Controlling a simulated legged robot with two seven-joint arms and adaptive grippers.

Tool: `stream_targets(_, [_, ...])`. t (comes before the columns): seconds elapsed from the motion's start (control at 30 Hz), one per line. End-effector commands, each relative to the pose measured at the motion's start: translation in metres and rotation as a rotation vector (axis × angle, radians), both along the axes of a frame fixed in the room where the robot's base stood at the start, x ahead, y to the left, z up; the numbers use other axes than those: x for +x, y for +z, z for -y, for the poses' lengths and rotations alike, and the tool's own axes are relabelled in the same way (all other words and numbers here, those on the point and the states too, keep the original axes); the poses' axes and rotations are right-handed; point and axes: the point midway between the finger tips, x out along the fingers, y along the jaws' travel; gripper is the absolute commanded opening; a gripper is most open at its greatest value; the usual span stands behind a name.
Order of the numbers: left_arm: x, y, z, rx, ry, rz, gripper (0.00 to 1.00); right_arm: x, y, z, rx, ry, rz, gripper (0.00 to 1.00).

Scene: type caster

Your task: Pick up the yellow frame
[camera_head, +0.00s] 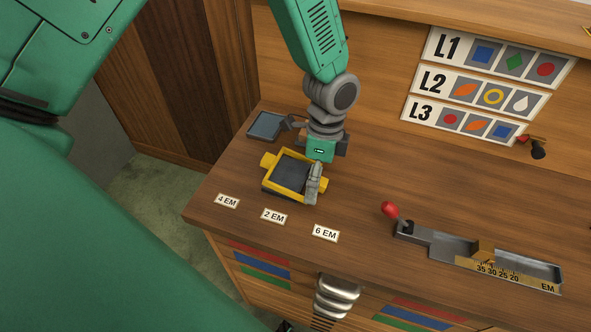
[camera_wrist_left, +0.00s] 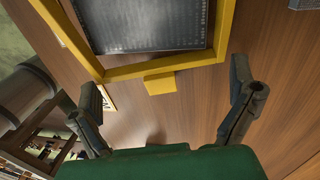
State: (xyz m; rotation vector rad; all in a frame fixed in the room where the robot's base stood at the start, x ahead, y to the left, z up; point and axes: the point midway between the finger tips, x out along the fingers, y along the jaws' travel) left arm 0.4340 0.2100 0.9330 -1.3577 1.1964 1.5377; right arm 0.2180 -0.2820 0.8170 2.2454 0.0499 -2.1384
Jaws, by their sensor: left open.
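The yellow frame (camera_head: 267,179) lies on the wooden bench near its left end, around a dark rectangular plate (camera_head: 289,174). It has a yellow tab on its left and right sides. My left gripper (camera_head: 318,173) is over the frame's right side, with one finger partly covering it. In the left wrist view the gripper (camera_wrist_left: 165,90) is open. A yellow tab of the frame (camera_wrist_left: 160,83) points in between its spread fingers, with no contact seen. The fingers hold nothing. My right gripper is not in view.
A grey tray (camera_head: 266,125) lies behind the frame, close to the gripper. Labels "4 EM", "2 EM" (camera_head: 274,216) and "6 EM" line the front edge. A metal slide with a red-knobbed lever (camera_head: 389,209) stands at right. Bench between is clear. Picture signs (camera_head: 476,97) hang behind.

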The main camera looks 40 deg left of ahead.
Motion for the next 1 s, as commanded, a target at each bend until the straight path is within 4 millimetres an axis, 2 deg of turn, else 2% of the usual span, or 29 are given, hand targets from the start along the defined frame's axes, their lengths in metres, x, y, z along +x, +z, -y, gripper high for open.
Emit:
stream_targets(0.1, [-0.001,-0.006,0.0,0.0,0.0,0.001,1.0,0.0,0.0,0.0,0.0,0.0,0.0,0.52])
stream_targets(0.3, [-0.001,-0.007,0.0,0.001,0.0,0.002,1.0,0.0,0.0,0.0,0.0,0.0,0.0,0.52])
stream_targets(0.4, [-0.001,-0.006,0.0,0.001,0.0,0.002,0.66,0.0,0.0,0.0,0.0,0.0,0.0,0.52])
stream_targets(0.73, [0.0,-0.002,0.0,0.0,0.0,0.003,0.66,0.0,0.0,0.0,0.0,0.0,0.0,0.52])
stream_targets(0.87, [0.001,0.015,0.0,-0.002,0.001,0.007,0.66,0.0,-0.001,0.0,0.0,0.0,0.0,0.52])
stream_targets(1.0, [0.0,0.045,0.0,-0.001,0.0,0.008,0.66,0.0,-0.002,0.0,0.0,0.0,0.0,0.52])
